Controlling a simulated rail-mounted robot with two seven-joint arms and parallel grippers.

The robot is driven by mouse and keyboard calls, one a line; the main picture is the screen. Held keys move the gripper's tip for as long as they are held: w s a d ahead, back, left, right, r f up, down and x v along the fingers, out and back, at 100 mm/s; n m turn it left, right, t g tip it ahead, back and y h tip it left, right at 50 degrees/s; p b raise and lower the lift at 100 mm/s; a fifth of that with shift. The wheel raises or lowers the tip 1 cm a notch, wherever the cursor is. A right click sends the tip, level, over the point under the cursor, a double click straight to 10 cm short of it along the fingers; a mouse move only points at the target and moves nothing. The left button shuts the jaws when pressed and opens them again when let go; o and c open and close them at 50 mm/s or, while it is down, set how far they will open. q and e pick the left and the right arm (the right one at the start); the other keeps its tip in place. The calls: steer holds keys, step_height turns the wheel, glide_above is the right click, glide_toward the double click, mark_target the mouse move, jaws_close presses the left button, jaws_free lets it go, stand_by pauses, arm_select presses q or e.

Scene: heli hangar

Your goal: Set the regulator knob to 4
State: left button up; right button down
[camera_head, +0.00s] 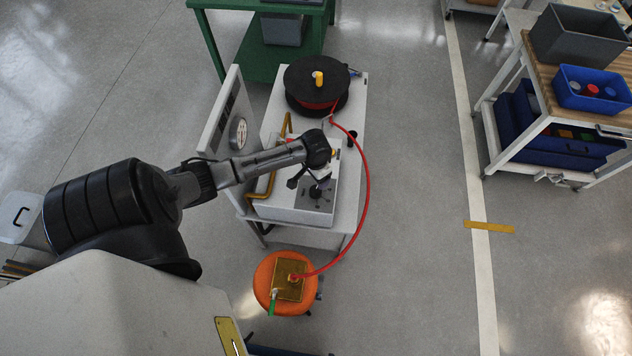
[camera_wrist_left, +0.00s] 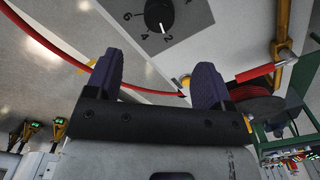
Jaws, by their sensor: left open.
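The box stands on a white cart (camera_head: 352,110) with a black hose reel (camera_head: 317,85) and an upright gauge panel (camera_head: 222,130). A red hose (camera_head: 367,185) curves right of the box to an orange stool (camera_head: 262,283). Yellow pipes (camera_head: 266,187) lie close left of the gripper.

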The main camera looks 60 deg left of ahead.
mark_target(316, 190)
arm_select(q)
step_height(316, 190, down, 10)
steer(key=shift+s+d+f+b, duration=0.1)
steer(key=shift+b, duration=0.85)
steer(key=shift+f, duration=0.8)
steer(key=c, duration=0.9)
steer(key=shift+r, duration=0.1)
